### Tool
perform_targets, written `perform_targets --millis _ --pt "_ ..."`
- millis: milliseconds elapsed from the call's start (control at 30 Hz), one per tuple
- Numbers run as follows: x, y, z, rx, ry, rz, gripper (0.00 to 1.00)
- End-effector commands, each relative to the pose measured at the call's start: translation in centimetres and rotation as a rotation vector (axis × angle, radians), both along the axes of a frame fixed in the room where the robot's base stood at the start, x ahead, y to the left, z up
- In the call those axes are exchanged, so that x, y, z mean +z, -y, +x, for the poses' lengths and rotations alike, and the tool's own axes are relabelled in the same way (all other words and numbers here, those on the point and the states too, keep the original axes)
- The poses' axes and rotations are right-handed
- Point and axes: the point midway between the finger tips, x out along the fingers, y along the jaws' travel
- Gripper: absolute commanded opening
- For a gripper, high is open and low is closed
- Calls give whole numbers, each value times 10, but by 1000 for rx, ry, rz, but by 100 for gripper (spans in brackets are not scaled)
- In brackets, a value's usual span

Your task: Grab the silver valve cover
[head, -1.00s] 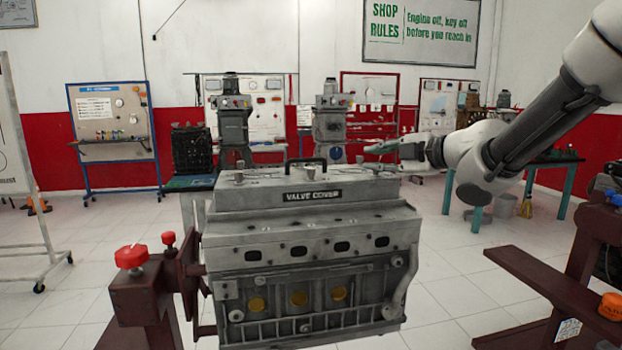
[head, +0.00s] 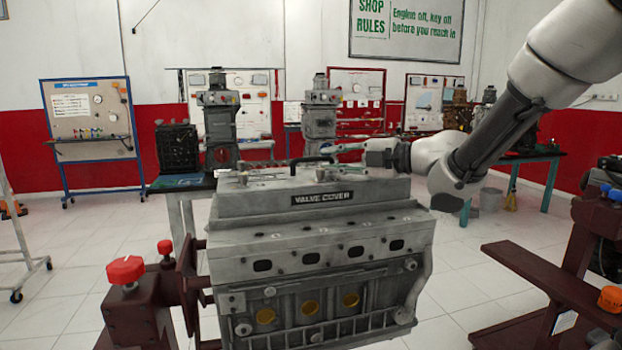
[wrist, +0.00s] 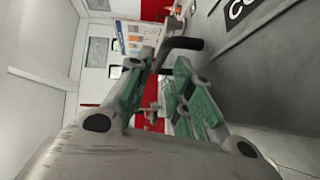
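The silver valve cover (head: 255,200) sits on top of the engine block (head: 340,265), its "VALVE COVER" label facing me. A black handle (head: 296,163) rises from the middle of its top. My gripper (head: 332,149) reaches in from the right, its fingertips at the handle's right end. In the wrist view, my gripper (wrist: 160,66) has its green-padded fingers apart, with a gap between them. The handle (wrist: 186,43) shows just past the fingertips, and the cover (wrist: 255,75) fills the right side. I cannot tell whether a finger touches the handle.
The engine hangs on a dark red stand with a red knob (head: 125,270) at the left. Another dark red stand (head: 530,280) is at the right. A table (head: 185,184) with a black engine part (head: 177,148) stands behind.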

Motion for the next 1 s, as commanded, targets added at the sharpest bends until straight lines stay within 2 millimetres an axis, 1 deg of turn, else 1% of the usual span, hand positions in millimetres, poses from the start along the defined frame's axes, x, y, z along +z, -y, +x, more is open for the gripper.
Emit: perform_targets --millis 300,400,500,667,700,767,800,833,1000 --pt "-7 -41 21 2 -2 -1 22" --pt "-8 -51 27 0 -1 -2 22" --pt "-9 -55 30 -1 -2 -2 22" --pt "-9 -55 30 -2 -2 -2 22" --pt "-9 -55 30 -2 -2 -2 20" --pt "-9 -55 30 -2 -2 -2 9" --pt "-9 -55 30 -2 -2 -2 2" --pt "-9 -55 30 -2 -2 -2 0" --pt "-9 -55 30 -2 -2 -2 0"
